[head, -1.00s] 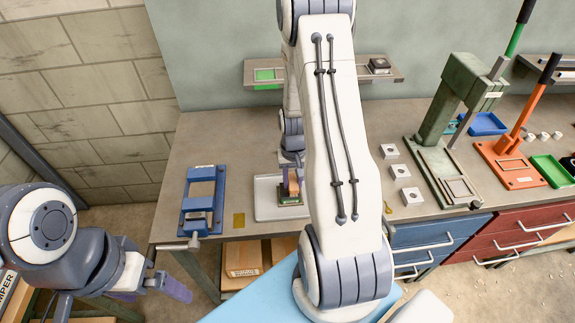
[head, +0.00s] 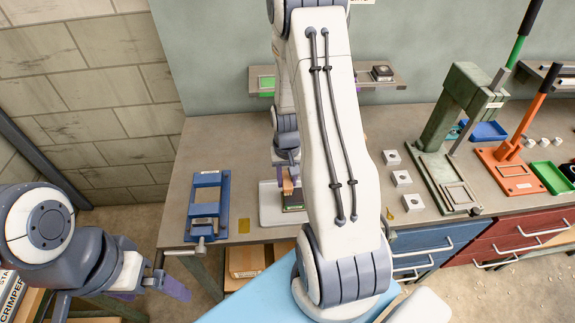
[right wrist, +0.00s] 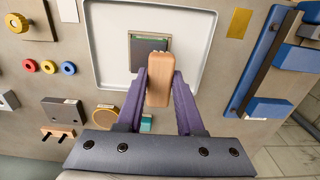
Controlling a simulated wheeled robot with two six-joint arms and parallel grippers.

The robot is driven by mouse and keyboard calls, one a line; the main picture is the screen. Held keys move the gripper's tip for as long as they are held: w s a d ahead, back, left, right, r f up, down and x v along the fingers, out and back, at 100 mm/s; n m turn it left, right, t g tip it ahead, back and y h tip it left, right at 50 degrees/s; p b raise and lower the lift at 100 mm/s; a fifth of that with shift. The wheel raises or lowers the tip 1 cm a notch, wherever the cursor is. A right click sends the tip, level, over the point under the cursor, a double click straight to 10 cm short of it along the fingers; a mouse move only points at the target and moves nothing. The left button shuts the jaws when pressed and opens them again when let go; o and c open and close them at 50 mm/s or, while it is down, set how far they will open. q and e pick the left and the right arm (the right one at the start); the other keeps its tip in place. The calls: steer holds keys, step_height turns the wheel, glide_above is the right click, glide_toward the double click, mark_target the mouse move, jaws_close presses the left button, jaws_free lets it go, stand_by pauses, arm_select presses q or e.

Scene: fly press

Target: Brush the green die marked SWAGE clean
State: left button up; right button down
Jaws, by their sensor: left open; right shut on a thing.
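The die (right wrist: 150,43), dark-faced with a thin green edge, lies on a white tray (right wrist: 100,47); no marking on it can be read. In the head view the die (head: 294,201) is partly hidden behind the brush and my arm. My right gripper (right wrist: 160,85) is shut on a wooden brush (right wrist: 159,78) and holds it at the die. The brush covers part of the die, and I cannot tell whether its bristles touch it. The brush (head: 288,185) also shows in the head view. My left gripper (head: 172,287) is open and empty, low at the left, away from the bench.
A blue vise-like fixture (head: 208,205) and a brass plate (head: 244,226) are left of the tray. A green press (head: 447,120) and an orange lever press (head: 510,165) stand at the right. Small pale blocks (head: 402,178) sit between. A shelf (head: 340,85) hangs behind.

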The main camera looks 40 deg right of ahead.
steer(key=shift+r+p, duration=1.3)
steer(key=shift+r, duration=0.65)
